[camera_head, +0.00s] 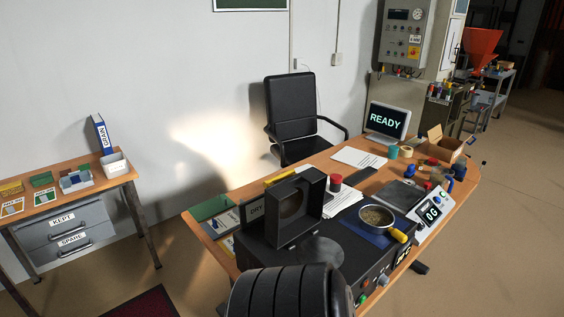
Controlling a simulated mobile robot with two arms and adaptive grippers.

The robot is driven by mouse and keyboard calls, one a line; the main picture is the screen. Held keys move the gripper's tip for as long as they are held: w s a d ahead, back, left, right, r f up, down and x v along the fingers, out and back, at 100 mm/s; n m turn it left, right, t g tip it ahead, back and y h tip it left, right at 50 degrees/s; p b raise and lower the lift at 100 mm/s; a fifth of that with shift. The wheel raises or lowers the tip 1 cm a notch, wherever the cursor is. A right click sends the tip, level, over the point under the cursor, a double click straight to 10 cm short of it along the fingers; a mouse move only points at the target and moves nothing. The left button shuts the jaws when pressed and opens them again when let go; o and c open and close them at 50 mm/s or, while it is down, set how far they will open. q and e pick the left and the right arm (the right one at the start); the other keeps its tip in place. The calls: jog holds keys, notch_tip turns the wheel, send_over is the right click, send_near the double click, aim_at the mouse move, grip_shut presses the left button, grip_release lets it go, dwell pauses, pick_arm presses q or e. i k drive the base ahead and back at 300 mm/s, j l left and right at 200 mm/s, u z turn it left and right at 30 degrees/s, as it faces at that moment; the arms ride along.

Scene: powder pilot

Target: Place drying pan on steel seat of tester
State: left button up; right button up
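The drying pan (364,214) is a round metal pan with brownish grains in it and a yellow handle (398,235) pointing to the lower right. It stands on a blue mat (353,229) at the right of the tester. The tester (372,273) is a dark box with buttons on its front. Its square black hood (283,222) stands raised, with a round recess inside. A dark grey disc (322,250) on its top, in front of the hood, looks like the steel seat; nothing shows on it. Neither gripper is in view.
A digital display unit (431,212) stands right of the pan. A black ribbed shape (280,295) covers the bottom centre; I cannot tell what it is. Papers, jars and a monitor (387,121) crowd the back of the desk. A side table (60,200) stands left.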

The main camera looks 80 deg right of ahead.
aim_at(375, 220)
jog(key=i+z, duration=0.55)
jog(key=z, duration=0.3)
jog(key=i+j+z, duration=0.1)
jog(key=i+z, duration=0.5)
jog(key=z, duration=0.25)
jog(key=i+z, duration=0.2)
jog(key=z, duration=0.25)
jog(key=i+j+z, duration=0.1)
jog(key=z, duration=0.35)
jog(key=i+j+z, duration=0.2)
jog(key=z, duration=0.25)
jog(key=i+j+z, duration=0.15)
jog(key=z, duration=0.3)
jog(key=i+j+z, duration=0.1)
jog(key=j+z, duration=0.35)
jog(key=i+j+z, duration=0.2)
jog(key=z, duration=0.25)
jog(key=i+j+z, duration=0.1)
jog(key=j+z, duration=0.25)
jog(key=z, duration=0.15)
